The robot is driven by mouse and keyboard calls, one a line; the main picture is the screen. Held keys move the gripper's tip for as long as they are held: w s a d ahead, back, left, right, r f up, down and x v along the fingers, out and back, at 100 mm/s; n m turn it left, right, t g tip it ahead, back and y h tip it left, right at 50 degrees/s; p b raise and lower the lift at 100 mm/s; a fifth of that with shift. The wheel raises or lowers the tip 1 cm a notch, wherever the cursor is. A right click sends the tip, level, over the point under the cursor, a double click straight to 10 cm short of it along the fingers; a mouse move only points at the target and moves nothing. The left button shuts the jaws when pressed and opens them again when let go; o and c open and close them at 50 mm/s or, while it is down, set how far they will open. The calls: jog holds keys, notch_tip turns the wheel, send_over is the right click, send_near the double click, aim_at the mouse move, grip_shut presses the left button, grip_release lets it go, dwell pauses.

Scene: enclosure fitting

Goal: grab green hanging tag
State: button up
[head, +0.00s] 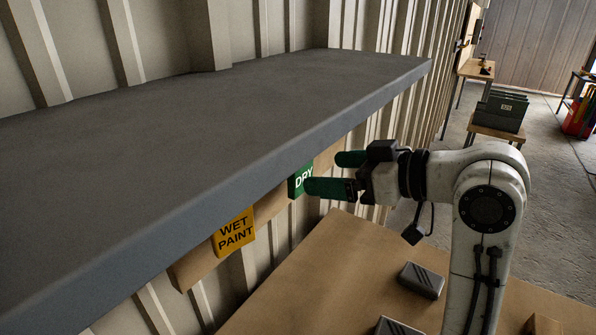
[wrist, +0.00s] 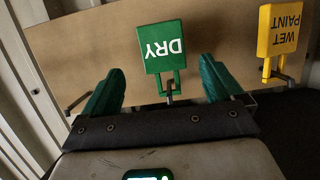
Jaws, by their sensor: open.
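The green hanging tag, marked DRY, hangs under the grey shelf in the head view (head: 300,179), its right part near my gripper's fingers. In the wrist view the green tag (wrist: 163,47) hangs by its loop on a metal hook (wrist: 169,90). My gripper (head: 335,173) is open, with green fingers. In the wrist view my gripper (wrist: 162,88) has one finger on each side of the tag's loop, with gaps on both sides. The tag's body lies just beyond the fingertips. No contact shows.
A yellow WET PAINT tag (head: 234,232) hangs left of the green one on the same wooden board (wrist: 100,40). The grey shelf (head: 220,110) overhangs both tags. A wooden table (head: 340,265) with dark blocks (head: 421,280) stands below. Another bare hook (wrist: 78,103) shows at left.

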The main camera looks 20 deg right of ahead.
jog(key=shift+p+x, duration=0.3)
jog(key=shift+x, duration=2.35)
jog(key=shift+s+a, duration=0.1)
jog(key=shift+a, duration=0.1)
jog(key=c, duration=1.1)
jog(key=shift+r, duration=0.1)
send_near(305, 171)
jog(key=s+d, duration=0.2)
jog(key=s, duration=0.1)
jog(key=s+d+p, duration=0.1)
jog(key=p, duration=0.2)
jog(key=s+d+p, duration=0.1)
jog(key=s+p, duration=0.1)
jog(key=p, duration=0.1)
jog(key=s+d+f+p, duration=0.1)
jog(key=p, duration=0.2)
jog(key=shift+s, duration=0.35)
